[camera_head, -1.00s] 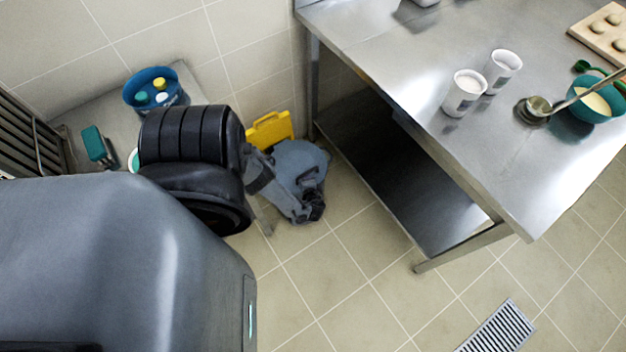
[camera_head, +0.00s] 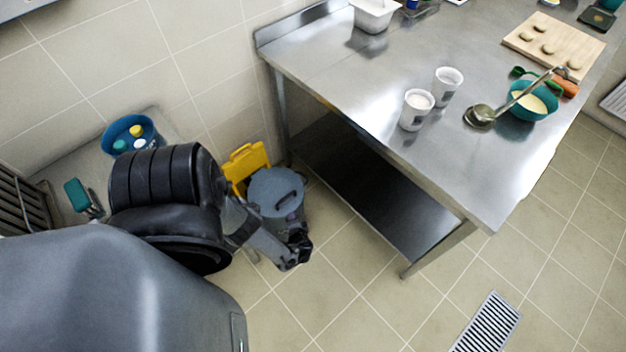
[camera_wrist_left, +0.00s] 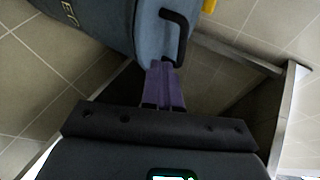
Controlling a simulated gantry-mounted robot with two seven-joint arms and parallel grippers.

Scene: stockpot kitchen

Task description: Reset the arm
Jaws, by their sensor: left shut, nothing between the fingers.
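My left arm comes in from the left in the head view. Its left gripper (camera_head: 301,250) hangs low over the floor tiles, left of the steel table and in front of a grey-blue bin. In the left wrist view the left gripper's fingers (camera_wrist_left: 163,92) are together with nothing between them, and the bin (camera_wrist_left: 160,25) with its dark handle shows close beyond them. My right gripper is in no frame.
The steel table (camera_head: 440,170) has a low shelf (camera_head: 350,180). On top are two white cups (camera_head: 416,110), a ladle (camera_head: 478,115), a teal bowl (camera_head: 548,104), a wooden board (camera_head: 530,42) and a white container (camera_head: 375,14). A yellow sign (camera_head: 243,160) stands behind the bin. Open floor lies in front.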

